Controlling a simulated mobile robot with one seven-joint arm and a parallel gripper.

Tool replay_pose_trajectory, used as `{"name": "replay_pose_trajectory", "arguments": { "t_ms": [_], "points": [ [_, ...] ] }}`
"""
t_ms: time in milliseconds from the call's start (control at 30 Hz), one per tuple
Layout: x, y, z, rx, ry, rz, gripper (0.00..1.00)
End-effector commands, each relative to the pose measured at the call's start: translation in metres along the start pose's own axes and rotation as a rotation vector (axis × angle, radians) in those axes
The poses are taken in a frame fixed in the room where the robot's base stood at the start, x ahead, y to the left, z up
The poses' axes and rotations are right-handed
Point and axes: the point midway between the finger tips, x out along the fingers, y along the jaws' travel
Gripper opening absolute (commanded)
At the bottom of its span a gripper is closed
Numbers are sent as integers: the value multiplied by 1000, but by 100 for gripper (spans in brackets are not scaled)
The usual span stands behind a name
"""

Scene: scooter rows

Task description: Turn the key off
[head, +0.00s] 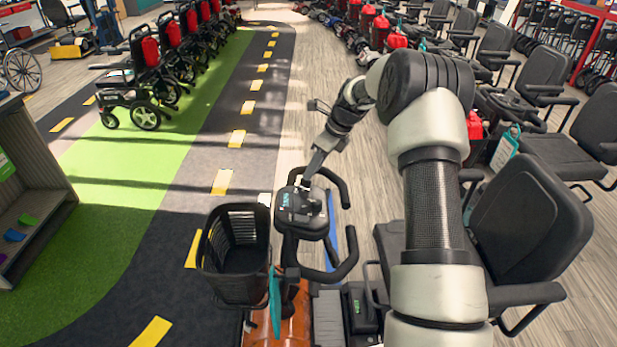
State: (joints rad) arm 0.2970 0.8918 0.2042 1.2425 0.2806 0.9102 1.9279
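The near scooter's dark control console (302,212) sits between its looped black handlebars, behind a black basket (238,250). My arm reaches in from the right, and my gripper (308,182) points down at the top of the console. The fingertips are at or just above the console's upper edge; I cannot tell whether they touch it. The key is too small or hidden by the gripper to make out, so its position does not show. The gap between the fingers cannot be seen at this size.
The scooter's black seat (530,215) is at the right, with an orange body (290,318) below the console. More scooters stand in a row at the right. Red-backed wheelchairs (150,52) line the left. A grey shelf (35,190) stands far left. The marked lane is clear.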

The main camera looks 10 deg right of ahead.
Motion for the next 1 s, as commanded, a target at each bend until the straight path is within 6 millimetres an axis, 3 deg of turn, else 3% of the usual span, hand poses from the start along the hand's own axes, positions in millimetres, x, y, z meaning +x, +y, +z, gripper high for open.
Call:
{"name": "replay_pose_trajectory", "arguments": {
  "t_ms": [233,633,667,833,1000],
  "points": [
    [36,0,0,-1,0,0,31],
    [45,0,0,-1,-1,-1,31],
    [45,0,0,-1,-1,-1,30],
    [45,0,0,-1,-1,-1,1],
    [44,0,0,-2,-1,-1,0]
  ]
}}
